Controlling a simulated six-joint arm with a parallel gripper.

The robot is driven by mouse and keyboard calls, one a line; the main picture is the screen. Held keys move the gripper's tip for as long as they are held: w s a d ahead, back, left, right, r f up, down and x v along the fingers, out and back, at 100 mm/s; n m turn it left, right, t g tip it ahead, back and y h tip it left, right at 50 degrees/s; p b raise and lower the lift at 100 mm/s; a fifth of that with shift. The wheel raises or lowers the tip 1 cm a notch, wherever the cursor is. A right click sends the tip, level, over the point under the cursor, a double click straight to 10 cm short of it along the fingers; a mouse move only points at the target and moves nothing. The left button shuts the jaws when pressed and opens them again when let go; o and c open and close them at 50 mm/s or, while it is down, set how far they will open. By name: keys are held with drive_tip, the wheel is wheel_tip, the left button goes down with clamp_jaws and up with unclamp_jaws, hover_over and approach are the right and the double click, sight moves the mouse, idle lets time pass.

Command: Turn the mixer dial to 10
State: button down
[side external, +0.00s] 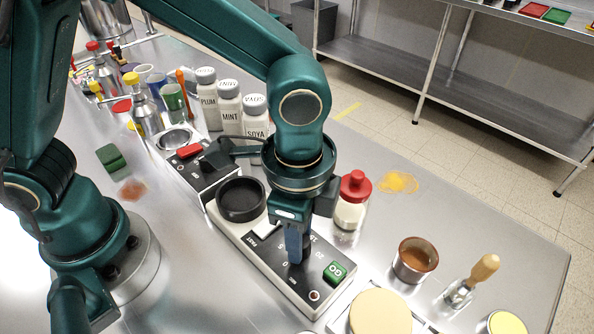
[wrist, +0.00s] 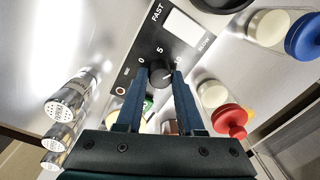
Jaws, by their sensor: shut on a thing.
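The mixer (side external: 262,262) is a pale base with a black control panel, lying along the counter in the side view. Its dark round dial (wrist: 160,74) shows in the wrist view between my two blue fingers, with the numbers 0, 5 and 10 around it. My gripper (side external: 295,258) points down over the panel and is shut on the dial; its tip also shows in the wrist view (wrist: 160,66). In the side view the fingers hide the dial. I cannot clearly tell which number its pointer faces.
A green GO button (side external: 335,272) sits beside the dial. A white FAST/SLOW switch (wrist: 185,27) is on the same panel. A red-capped jar (side external: 352,200) stands close behind my gripper. A copper-coloured cup (side external: 415,260) and a wooden-handled tool (side external: 472,280) stand to the right.

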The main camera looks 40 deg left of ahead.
idle(0.3)
drive_tip(key=c, duration=0.5)
unclamp_jaws()
drive_tip(key=shift+s+r, duration=0.1)
drive_tip(key=shift+r, duration=2.45)
